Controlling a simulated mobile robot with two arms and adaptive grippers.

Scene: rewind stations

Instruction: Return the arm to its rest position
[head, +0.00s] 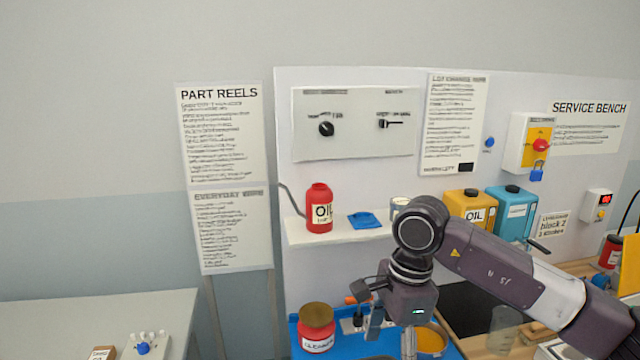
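My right arm (510,273) comes in from the right edge, bent at a dark joint in front of the shelf. Its gripper (391,342) points down over the blue tray (300,343) on the bench. My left gripper is not in view.
A red oil bottle (319,209) and blue cloth (364,220) are on the shelf (330,235). A red jar (317,330) and orange bowl (432,342) are near the gripper. Yellow (468,206) and blue (511,212) canisters stand behind the arm. The left table (80,318) is mostly clear.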

